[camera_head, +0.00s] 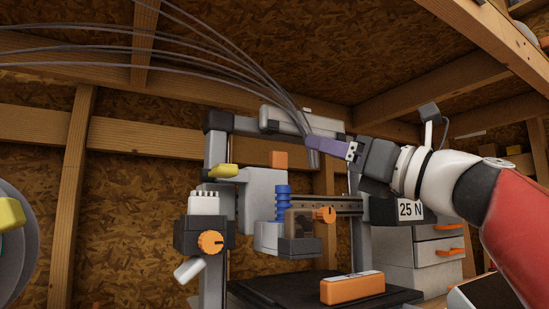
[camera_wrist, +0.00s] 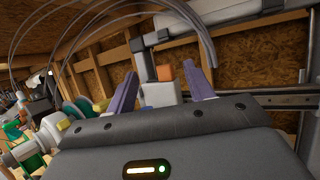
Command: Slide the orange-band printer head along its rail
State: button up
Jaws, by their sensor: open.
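Several grey cables (camera_head: 250,65) arc down from upper left to near my fingers. A grey upright (camera_head: 215,150) with an orange knob (camera_head: 210,242) stands left. An orange-and-white block (camera_head: 352,288) lies on the dark bed (camera_head: 265,290).

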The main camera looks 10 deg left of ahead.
aim_at(283, 157)
jog(key=w+a, duration=0.1)
jog(key=a, duration=0.1)
jog(key=w+a+p, duration=0.1)
jog(key=w+a, duration=0.1)
jog(key=a, duration=0.1)
jog(key=w+a, duration=0.2)
jog(key=a, duration=0.1)
jog(key=shift+a+p, duration=0.2)
jog(key=shift+p, duration=0.1)
jog(key=shift+w+a+r, duration=0.2)
jog(key=shift+w+a, duration=0.1)
jog(key=shift+a, duration=0.2)
grip_shut()
